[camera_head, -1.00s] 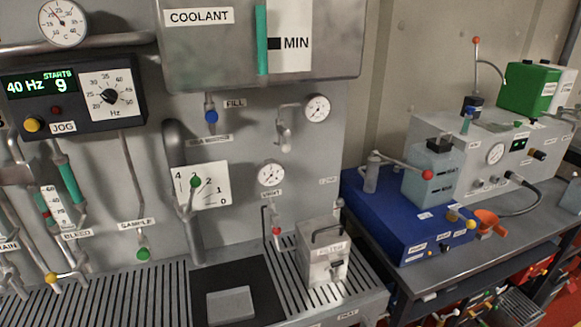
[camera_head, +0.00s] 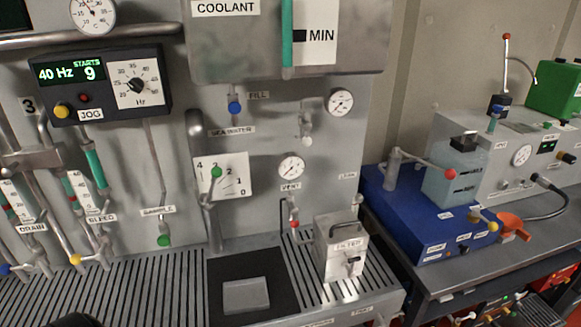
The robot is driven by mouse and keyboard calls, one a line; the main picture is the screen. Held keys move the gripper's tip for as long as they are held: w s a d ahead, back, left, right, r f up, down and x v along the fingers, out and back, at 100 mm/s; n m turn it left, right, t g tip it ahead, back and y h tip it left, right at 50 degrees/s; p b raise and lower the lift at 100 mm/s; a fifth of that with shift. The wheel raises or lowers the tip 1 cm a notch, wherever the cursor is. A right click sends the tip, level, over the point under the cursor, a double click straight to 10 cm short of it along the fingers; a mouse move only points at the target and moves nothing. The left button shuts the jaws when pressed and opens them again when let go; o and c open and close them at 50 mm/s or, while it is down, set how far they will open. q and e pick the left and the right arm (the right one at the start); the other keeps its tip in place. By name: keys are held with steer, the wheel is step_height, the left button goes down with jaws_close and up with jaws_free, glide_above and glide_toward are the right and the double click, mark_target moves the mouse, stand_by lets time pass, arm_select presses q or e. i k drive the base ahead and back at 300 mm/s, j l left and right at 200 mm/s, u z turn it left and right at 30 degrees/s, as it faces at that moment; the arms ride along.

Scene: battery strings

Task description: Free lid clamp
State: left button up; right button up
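No part is labelled as a lid clamp. The part most like one is a grey post with a lever arm (camera_head: 420,163) on a blue box (camera_head: 405,205) at the right. The lever ends in a red ball knob (camera_head: 450,174) and runs across the front of a pale translucent container (camera_head: 440,192). The container has a dark block (camera_head: 464,142) on top. Whether the lever presses on the container is too small to tell. A yellow knob (camera_head: 492,226) sits at the box's front right. Neither gripper can be made out.
A grey panel with a coolant tank (camera_head: 350,50), gauges and valve levers fills the left and middle. A filter box (camera_head: 334,258) stands on the slatted shelf (camera_head: 110,295). An orange funnel (camera_head: 512,226) sits right of the blue box. A dark shape at bottom left is unclear.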

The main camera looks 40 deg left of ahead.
mark_target(351, 274)
steer(key=u, duration=0.5)
steer(key=i+l+u, duration=0.1)
steer(key=u, duration=0.35)
steer(key=l+u, duration=0.3)
steer(key=u, duration=0.2)
steer(key=i+l+u, duration=0.1)
steer(key=l+u, duration=0.15)
steer(key=u, duration=0.2)
steer(key=l+u, duration=0.25)
steer(key=u, duration=0.2)
